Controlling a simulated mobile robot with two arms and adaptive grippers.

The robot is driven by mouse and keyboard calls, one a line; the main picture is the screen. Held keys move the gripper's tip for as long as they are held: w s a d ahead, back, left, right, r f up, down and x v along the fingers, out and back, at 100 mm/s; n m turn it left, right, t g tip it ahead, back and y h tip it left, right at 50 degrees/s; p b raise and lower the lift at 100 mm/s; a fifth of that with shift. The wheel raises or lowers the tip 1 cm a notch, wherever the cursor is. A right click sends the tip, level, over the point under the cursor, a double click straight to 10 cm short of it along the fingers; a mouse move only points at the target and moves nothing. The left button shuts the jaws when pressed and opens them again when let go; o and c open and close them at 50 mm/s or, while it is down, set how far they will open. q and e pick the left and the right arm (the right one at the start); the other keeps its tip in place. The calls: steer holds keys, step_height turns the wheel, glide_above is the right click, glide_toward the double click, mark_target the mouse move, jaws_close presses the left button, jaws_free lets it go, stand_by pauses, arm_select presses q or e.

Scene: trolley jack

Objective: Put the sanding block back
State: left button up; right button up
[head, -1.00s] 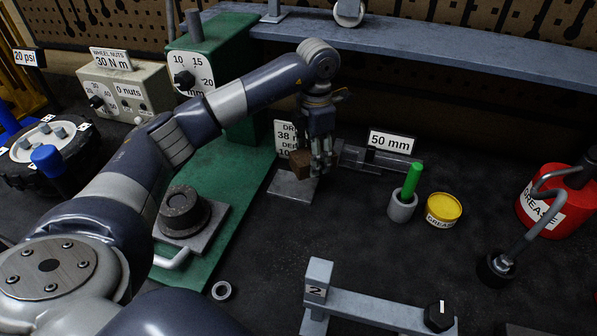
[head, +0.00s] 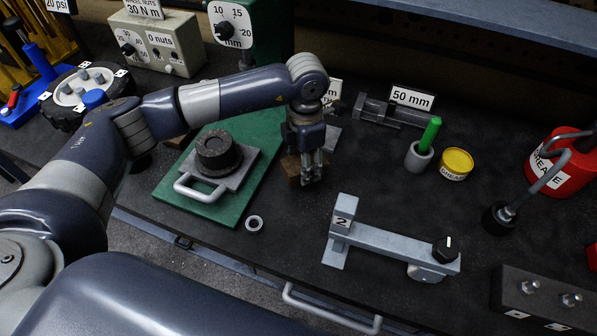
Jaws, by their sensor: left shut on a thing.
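The sanding block (head: 291,167) is a small brown block in the head view, just right of the green base plate. My left gripper (head: 310,180) points down and is shut on it; the fingers hide part of the block. I cannot tell whether the block touches the bench top. A flat grey plate (head: 332,138) lies just behind the gripper, partly hidden by my left arm. My right gripper is not in view.
The green base plate (head: 210,205) carries a dark round part (head: 218,150) and a handle. A metal ring (head: 254,223) and the grey fixture marked 2 (head: 390,245) lie in front. A grey cup (head: 418,158) and yellow grease tin (head: 456,163) stand right.

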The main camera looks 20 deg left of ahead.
arm_select(q)
step_height(320, 180, down, 4)
steer(key=shift+s+f+p, duration=0.1)
steer(key=shift+f+p, duration=0.1)
steer(key=shift+p, duration=0.5)
steer(key=shift+f, duration=0.4)
steer(key=o, duration=1)
steer(key=shift+o, duration=0.2)
steer(key=shift+r, duration=0.25)
steer(key=shift+r+b, duration=0.25)
steer(key=shift+b, duration=0.1)
step_height(320, 180, up, 11)
steer(key=b, duration=0.3)
steer(key=shift+r+b, duration=0.15)
steer(key=shift+b, duration=0.25)
